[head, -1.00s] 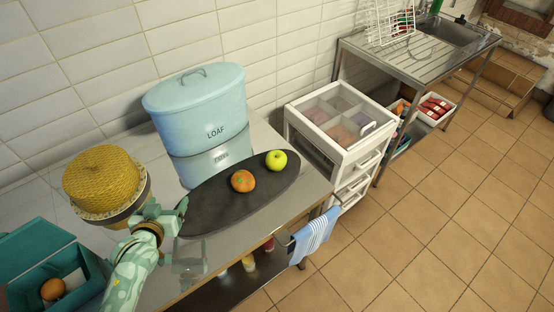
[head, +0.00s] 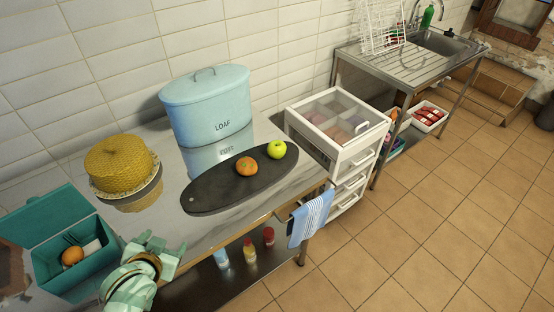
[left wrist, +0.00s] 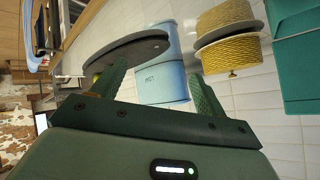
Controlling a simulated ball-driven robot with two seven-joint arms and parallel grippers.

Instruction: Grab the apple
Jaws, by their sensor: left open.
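A yellow-green apple (head: 277,150) sits at the far right end of a dark oval board (head: 215,192) on the counter. An orange fruit (head: 246,167) lies on the board just left of it. My left gripper (head: 164,257) is open and empty near the counter's front edge, left of and nearer than the board, well apart from the apple. My right gripper is not in view.
A blue LOAF bin (head: 207,105) stands behind the board. A yellow woven basket (head: 122,165) and an open teal box (head: 75,270) are at the left. A white drawer unit (head: 336,130) and blue towel (head: 311,217) are at the right.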

